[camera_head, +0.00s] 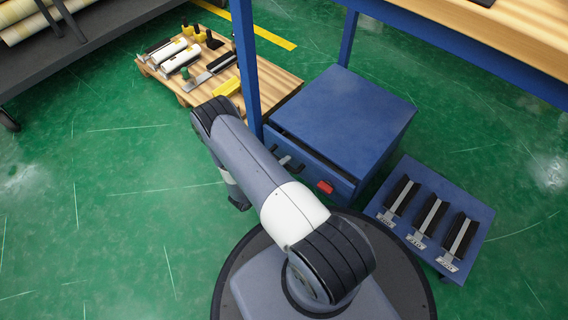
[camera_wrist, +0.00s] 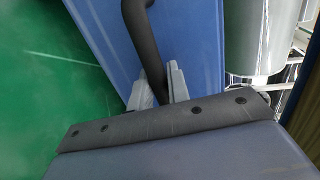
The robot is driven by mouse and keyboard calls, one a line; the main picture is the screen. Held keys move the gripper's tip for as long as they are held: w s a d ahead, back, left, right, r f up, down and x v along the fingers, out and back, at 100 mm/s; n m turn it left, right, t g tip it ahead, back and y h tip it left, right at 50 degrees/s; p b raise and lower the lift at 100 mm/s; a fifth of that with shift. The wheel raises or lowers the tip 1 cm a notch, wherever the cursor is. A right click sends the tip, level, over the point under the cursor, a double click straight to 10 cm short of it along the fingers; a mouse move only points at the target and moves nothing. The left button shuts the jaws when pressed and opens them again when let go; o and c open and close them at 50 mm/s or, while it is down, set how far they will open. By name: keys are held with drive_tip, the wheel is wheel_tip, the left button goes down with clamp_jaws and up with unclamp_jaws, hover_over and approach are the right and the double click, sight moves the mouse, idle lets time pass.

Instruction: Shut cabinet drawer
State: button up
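The blue cabinet (camera_head: 345,108) stands on the green floor, right of the middle in the head view. Its drawer (camera_head: 312,172) is partly open, with a dark gap showing between its front and the cabinet top. A dark bar handle (camera_wrist: 146,52) on a blue front (camera_wrist: 192,45) shows in the wrist view. The grey fingers of my gripper (camera_wrist: 159,88) lie close on both sides of this handle and appear shut on it.
A red object (camera_head: 325,187) is on the drawer front. A wooden pallet (camera_head: 281,82) with tools and wrapped rolls lies behind. A blue table leg (camera_head: 247,70) rises beside the cabinet. Green floor on the left is clear.

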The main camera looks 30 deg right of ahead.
clamp_jaws()
drive_tip(key=shift+d, duration=0.1)
drive_tip(key=shift+r+x, duration=0.2)
drive_tip(key=shift+x, duration=0.8)
drive_tip(key=shift+r+x, duration=0.2)
drive_tip(key=shift+x, duration=0.8)
drive_tip(key=shift+w, duration=0.1)
drive_tip(key=shift+o, duration=2.2)
unclamp_jaws()
drive_tip(key=shift+d, duration=0.2)
drive_tip(key=shift+a, duration=0.1)
drive_tip(key=p+v, duration=0.3)
drive_tip(key=v, duration=0.7)
drive_tip(key=shift+a, duration=0.35)
